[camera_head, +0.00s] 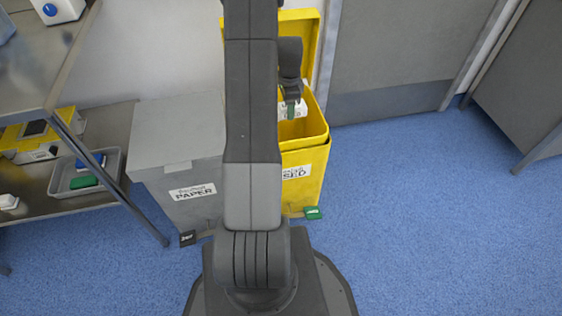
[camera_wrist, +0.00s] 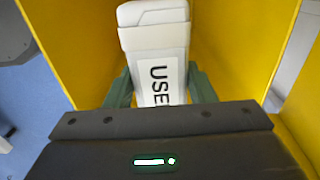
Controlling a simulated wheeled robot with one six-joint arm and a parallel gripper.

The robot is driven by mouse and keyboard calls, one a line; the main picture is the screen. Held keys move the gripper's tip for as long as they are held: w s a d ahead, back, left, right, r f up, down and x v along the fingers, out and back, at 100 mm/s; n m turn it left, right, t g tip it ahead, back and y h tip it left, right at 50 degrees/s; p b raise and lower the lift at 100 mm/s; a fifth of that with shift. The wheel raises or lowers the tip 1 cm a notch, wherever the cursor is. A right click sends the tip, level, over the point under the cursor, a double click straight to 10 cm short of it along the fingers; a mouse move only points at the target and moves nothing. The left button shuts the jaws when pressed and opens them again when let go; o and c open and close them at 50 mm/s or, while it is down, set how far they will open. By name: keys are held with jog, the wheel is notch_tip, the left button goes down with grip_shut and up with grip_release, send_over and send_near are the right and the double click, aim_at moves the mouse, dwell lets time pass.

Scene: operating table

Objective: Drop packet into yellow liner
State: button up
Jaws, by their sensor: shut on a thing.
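A white packet with a label reading "USE" (camera_wrist: 155,45) is between the green fingers of my gripper (camera_wrist: 158,88) in the wrist view. My gripper is shut on it. In the head view my gripper (camera_head: 291,103) hangs over the open yellow bin (camera_head: 312,150), and the white packet (camera_head: 300,108) shows beside a green fingertip. Yellow walls (camera_wrist: 245,40) surround the packet in the wrist view. The bin's lid (camera_head: 302,30) stands open at the back. My arm hides the left part of the yellow bin. The bin's floor is not visible.
A grey closed bin labelled PAPER (camera_head: 180,130) stands left of the yellow one. A metal shelf unit (camera_head: 30,75) with a grey tray (camera_head: 62,180) is at the far left. A grey cabinet (camera_head: 390,50) is behind. Blue floor (camera_head: 430,220) is clear at right.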

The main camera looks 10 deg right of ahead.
jog(key=shift+f, duration=0.1)
jog(key=o, duration=1.1)
jog(key=shift+c, duration=0.2)
notch_tip(320, 180, up, 14)
jog(key=p, duration=0.3)
jog(key=shift+f, duration=0.15)
notch_tip(320, 180, down, 14)
jog(key=b, duration=0.3)
notch_tip(320, 180, up, 5)
jog(key=p, duration=0.3)
jog(key=shift+f, duration=0.1)
jog(key=shift+f, duration=0.1)
